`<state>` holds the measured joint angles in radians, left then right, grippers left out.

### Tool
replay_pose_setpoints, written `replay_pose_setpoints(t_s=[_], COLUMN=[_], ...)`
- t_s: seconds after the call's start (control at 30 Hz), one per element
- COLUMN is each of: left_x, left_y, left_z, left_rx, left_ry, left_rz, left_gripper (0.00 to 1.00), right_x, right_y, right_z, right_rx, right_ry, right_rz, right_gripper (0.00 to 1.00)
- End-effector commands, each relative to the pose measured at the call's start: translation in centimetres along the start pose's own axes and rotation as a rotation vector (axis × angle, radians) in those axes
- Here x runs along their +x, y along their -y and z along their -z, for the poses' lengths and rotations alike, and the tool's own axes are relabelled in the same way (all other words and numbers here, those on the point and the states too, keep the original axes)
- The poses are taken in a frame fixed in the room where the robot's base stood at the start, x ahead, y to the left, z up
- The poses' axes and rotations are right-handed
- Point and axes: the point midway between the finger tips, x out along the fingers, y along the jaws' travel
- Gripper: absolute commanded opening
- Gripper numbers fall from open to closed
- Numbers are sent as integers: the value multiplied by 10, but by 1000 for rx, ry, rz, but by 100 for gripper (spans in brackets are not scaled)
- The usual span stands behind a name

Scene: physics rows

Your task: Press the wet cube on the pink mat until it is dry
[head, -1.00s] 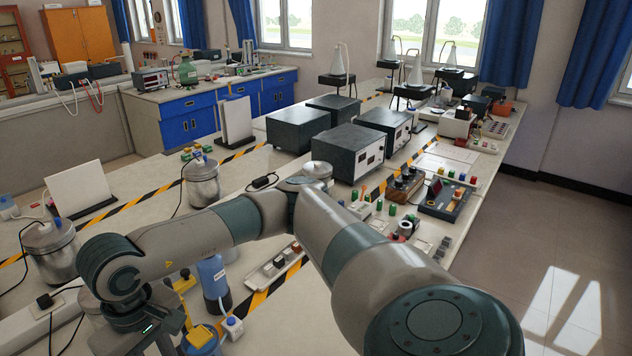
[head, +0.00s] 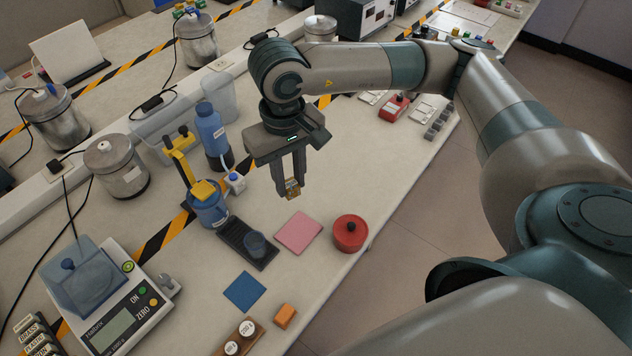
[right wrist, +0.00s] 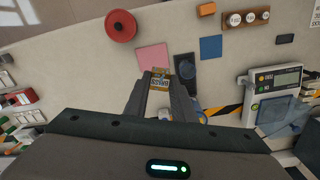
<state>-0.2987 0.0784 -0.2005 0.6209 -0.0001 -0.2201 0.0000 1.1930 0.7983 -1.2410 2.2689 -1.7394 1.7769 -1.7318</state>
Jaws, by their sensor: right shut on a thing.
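My right gripper (head: 291,190) is shut on a small yellow-gold cube with a dark label (head: 293,184). It holds the cube above the worktop, in the head view above and slightly left of the pink mat (head: 298,232). The label on the cube (right wrist: 160,80) in the right wrist view seems to read BRASS, and my fingers (right wrist: 158,100) are on either side of it. The pink mat (right wrist: 153,57) lies flat and bare beyond the cube there. I cannot tell whether the cube is wet. My left gripper is not in view.
A blue mat (head: 244,291), an orange block (head: 285,316) and a scale (head: 110,322) lie nearer. A blue bottle (head: 213,130) stands behind.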

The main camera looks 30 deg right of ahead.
Motion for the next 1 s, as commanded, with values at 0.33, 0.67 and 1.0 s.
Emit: replay_pose_setpoints(t_s=[0.33, 0.67, 1.0], left_x=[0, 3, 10], left_y=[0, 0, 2], left_z=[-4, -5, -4], left_rx=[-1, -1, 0], left_ry=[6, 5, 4], left_rz=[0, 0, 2], left_gripper=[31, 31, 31], right_x=[0, 21, 100], right_y=[0, -1, -14], right_z=[0, 7, 25], right_rx=[0, 116, 566], right_ry=[-1, 2, 7], right_rz=[0, 11, 19], right_gripper=[0, 0, 0])
